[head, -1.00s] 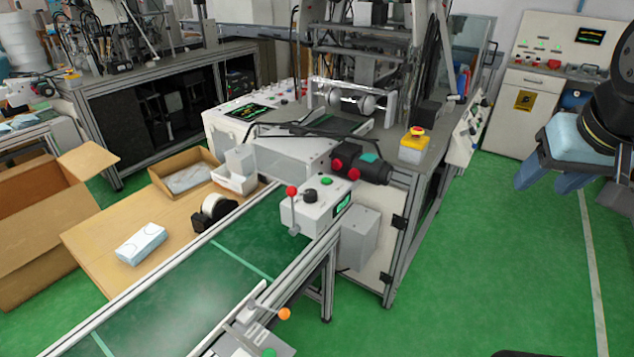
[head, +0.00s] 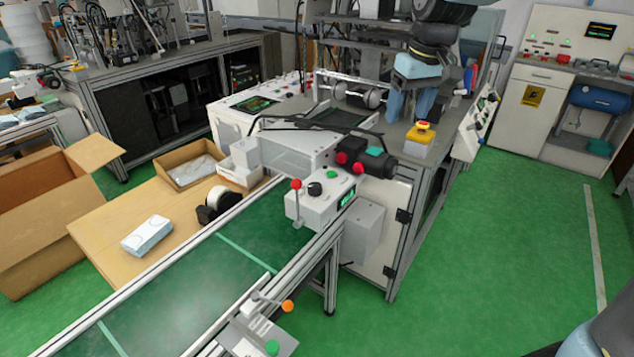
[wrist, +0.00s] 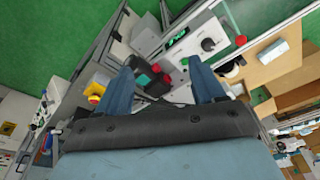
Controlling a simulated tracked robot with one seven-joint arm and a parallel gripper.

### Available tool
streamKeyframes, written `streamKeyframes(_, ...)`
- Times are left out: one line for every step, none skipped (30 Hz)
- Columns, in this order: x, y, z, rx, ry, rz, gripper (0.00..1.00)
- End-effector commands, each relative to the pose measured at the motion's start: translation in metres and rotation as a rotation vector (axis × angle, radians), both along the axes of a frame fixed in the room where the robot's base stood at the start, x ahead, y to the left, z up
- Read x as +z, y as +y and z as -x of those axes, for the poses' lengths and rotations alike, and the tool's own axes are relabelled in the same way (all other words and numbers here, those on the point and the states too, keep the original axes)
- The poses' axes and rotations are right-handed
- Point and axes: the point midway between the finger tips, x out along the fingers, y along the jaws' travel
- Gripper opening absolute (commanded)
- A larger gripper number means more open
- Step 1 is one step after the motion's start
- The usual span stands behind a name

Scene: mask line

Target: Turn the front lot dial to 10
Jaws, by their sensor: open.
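A small white control box (head: 325,208) stands beside the conveyor. It carries a black dial (head: 315,188), a green button (head: 331,173), a red-balled lever (head: 296,184) and a green display (head: 346,198) with digits too small to read. In the wrist view the black dial (wrist: 208,44) and the green display (wrist: 178,37) also show. My gripper (head: 408,112) has blue fingers and is open and empty. It hangs above the bench, behind and right of the box, apart from the dial. In the wrist view the box lies beyond my open fingers (wrist: 162,74).
A dark unit with red knobs (head: 365,160) stands between my gripper and the control box. A yellow emergency-stop box (head: 419,138) sits on the bench under my gripper. An orange-knobbed lever (head: 288,306) is at the conveyor's near end. Green floor (head: 500,240) is clear on the right.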

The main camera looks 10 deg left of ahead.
Motion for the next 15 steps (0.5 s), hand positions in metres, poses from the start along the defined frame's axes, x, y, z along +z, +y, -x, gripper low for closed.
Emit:
streamKeyframes(-0.009,0.019,-0.01,0.036,0.018,0.01,0.68)
streamKeyframes(-0.014,0.03,-0.014,0.058,0.028,0.015,0.68)
streamKeyframes(-0.02,0.043,-0.02,0.086,0.039,0.022,0.68)
streamKeyframes(-0.026,0.054,-0.024,0.107,0.049,0.027,0.68)
streamKeyframes(-0.031,0.064,-0.028,0.126,0.057,0.032,0.68)
streamKeyframes(-0.039,0.078,-0.032,0.155,0.069,0.039,0.68)
streamKeyframes(-0.044,0.089,-0.036,0.174,0.077,0.044,0.68)
streamKeyframes(-0.051,0.1,-0.039,0.195,0.085,0.05,0.68)
streamKeyframes(-0.059,0.114,-0.042,0.221,0.096,0.057,0.68)
streamKeyframes(-0.065,0.124,-0.044,0.24,0.103,0.062,0.68)
streamKeyframes(-0.071,0.133,-0.046,0.257,0.11,0.067,0.68)
streamKeyframes(-0.078,0.145,-0.048,0.28,0.118,0.074,0.68)
streamKeyframes(-0.084,0.153,-0.049,0.295,0.125,0.08,0.68)
streamKeyframes(-0.089,0.161,-0.05,0.31,0.131,0.083,0.68)
streamKeyframes(-0.095,0.17,-0.051,0.327,0.137,0.089,0.68)
